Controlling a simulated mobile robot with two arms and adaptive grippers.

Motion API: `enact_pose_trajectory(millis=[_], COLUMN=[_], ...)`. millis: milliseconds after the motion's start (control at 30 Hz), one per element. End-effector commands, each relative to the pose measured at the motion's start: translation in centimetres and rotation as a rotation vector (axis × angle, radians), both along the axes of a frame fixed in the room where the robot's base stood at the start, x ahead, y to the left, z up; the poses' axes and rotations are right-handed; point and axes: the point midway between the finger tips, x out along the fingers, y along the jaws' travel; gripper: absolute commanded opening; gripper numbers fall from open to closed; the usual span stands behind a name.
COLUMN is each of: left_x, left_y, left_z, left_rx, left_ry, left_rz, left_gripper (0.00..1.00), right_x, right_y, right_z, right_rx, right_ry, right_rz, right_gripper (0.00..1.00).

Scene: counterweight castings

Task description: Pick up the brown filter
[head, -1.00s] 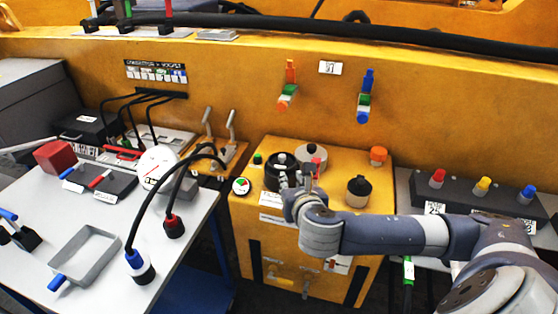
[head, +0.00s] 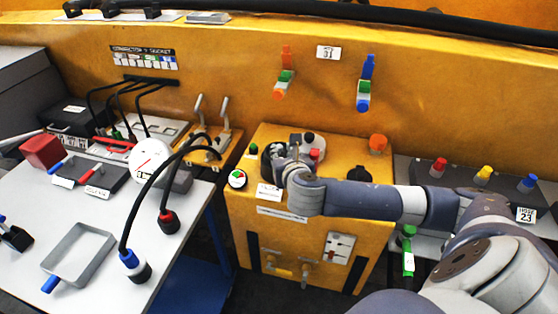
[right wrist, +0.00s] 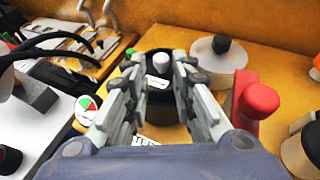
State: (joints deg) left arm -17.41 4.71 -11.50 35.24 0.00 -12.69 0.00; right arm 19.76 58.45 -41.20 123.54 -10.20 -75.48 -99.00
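A dark round canister (right wrist: 158,108) with a pale knob and a white label stands on the yellow box; its colour looks nearly black, so I cannot tell whether it is the brown filter. In the head view it (head: 268,158) is partly hidden by my right gripper (head: 288,162). In the right wrist view my right gripper (right wrist: 155,88) is open, its fingers apart with the canister showing between and beyond them. I cannot tell whether they touch it. Another dark canister (head: 358,174) is partly behind my right arm. My left gripper is not in view.
A pale round part with a black knob (right wrist: 218,62) and a red knob (right wrist: 258,101) stand close to the right finger. An orange knob (head: 378,142) is at the yellow box's (head: 318,235) back right. A white table (head: 55,210) with cables and a grey tray is left.

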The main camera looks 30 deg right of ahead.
Motion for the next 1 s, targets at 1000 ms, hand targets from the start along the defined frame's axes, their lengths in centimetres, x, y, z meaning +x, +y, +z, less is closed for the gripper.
enact_pose_trajectory(millis=[1000], left_x=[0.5], left_y=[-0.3], left_z=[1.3], left_rx=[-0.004], left_ry=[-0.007], left_rz=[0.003], left_gripper=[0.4], right_x=[3.9], right_y=[-1.9], right_z=[-1.7], right_rx=[-0.001], right_ry=[-0.002], right_rz=[0.0], right_gripper=[0.0])
